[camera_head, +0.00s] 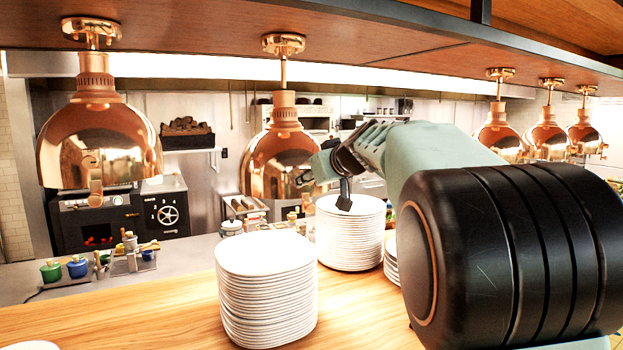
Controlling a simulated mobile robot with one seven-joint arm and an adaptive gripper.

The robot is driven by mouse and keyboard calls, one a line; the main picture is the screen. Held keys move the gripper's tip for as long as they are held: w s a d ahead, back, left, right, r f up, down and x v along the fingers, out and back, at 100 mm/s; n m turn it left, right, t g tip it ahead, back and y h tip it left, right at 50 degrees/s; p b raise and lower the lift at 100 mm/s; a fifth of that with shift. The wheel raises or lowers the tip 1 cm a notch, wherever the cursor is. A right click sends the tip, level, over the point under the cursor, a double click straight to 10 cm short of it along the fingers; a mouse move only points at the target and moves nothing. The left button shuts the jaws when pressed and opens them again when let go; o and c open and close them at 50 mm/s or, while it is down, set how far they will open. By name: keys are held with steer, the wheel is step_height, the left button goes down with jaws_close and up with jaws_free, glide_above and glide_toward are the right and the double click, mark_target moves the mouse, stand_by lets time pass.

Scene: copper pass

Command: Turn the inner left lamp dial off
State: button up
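The inner left lamp (281,160) is a copper dome, second from the left, hanging from the shelf above. Its dial (303,178) is a small copper part at the dome's right front, partly hidden by my gripper and hard to make out. My gripper (324,191) is just right of this dome, with one dark fingertip near the dial and the other hanging lower to the right, above a plate stack. The fingertips look spread apart with nothing held between them. I cannot tell whether a finger touches the dial.
The outer left lamp (97,140) shows its dial (95,180) in front. More copper lamps (500,135) hang at the right. Plate stacks (266,290) (349,235) stand on the wooden counter (130,318) below. My arm covers the right side.

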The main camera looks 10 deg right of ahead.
jaws_close()
stand_by(0.3)
steer(key=shift+w+d+f+m+y+b, duration=0.1)
steer(key=shift+d+f+m+y+b, duration=0.1)
steer(key=shift+m+y+b, duration=1.5)
steer(key=shift+d+f+m+y+b, duration=0.15)
steer(key=shift+m+y+b, duration=0.7)
steer(key=shift+m, duration=1.65)
steer(key=shift+w+d+f+m+y+b, duration=0.1)
steer(key=shift+d+m+y+b, duration=0.1)
steer(key=shift+m+y+b, duration=1.5)
steer(key=shift+r+m+h+p, duration=0.1)
steer(key=shift+m+h+p, duration=0.15)
steer(key=shift+m+p, duration=0.35)
jaws_free()
